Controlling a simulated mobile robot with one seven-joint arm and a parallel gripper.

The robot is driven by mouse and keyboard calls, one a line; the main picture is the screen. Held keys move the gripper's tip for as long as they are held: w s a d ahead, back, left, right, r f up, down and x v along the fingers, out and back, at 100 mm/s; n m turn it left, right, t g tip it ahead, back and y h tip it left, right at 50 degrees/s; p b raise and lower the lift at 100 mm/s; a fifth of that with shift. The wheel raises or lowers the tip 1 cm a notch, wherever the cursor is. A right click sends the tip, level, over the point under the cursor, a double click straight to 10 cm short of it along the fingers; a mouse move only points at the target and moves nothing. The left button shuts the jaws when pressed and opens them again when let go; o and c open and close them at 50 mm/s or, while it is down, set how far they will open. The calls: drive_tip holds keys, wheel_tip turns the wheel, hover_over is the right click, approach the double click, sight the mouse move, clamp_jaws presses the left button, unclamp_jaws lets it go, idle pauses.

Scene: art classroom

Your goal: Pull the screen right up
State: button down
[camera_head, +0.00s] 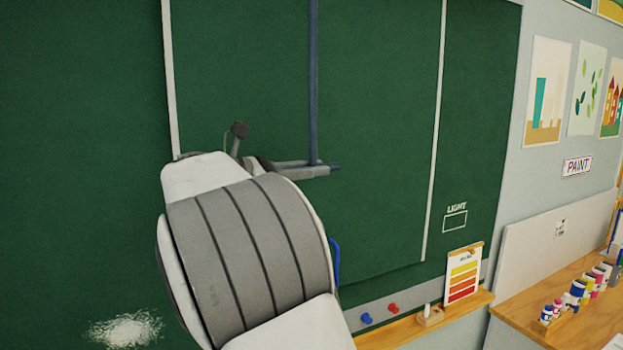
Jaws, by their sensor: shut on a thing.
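A large green panel (385,120), which I take to be the screen, hangs on the wall in front of me, with an upright pale strip on either side. Its lower edge shows at the right of my arm, above a grey strip. A slim blue upright bar (313,80) runs down in front of the panel from the top of the view. My gripper (314,168) is shut on the bar's lower end. My arm hides the lower left of the panel. A curved blue piece (335,262) shows beside my arm; I cannot tell what it joins.
A wooden ledge (450,308) below holds a colour chart (463,275) and a small block. A wooden counter (540,335) with paint bottles (578,290) is at right. A white outlined box marked LIGHT (455,221) is on the green surface.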

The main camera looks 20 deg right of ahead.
drive_tip(key=shift+r, duration=0.4)
drive_tip(key=c, duration=0.8)
unclamp_jaws()
drive_tip(key=shift+s, duration=0.15)
drive_tip(key=shift+f, duration=0.15)
drive_tip(key=shift+a, duration=0.1)
drive_tip(key=shift+a+f, duration=0.1)
drive_tip(key=shift+a, duration=0.25)
drive_tip(key=a+b, duration=0.1)
drive_tip(key=a, duration=1.5)
drive_tip(key=shift+s+a+b, duration=0.15)
drive_tip(key=shift+a+b, duration=0.1)
drive_tip(key=shift+b, duration=0.05)
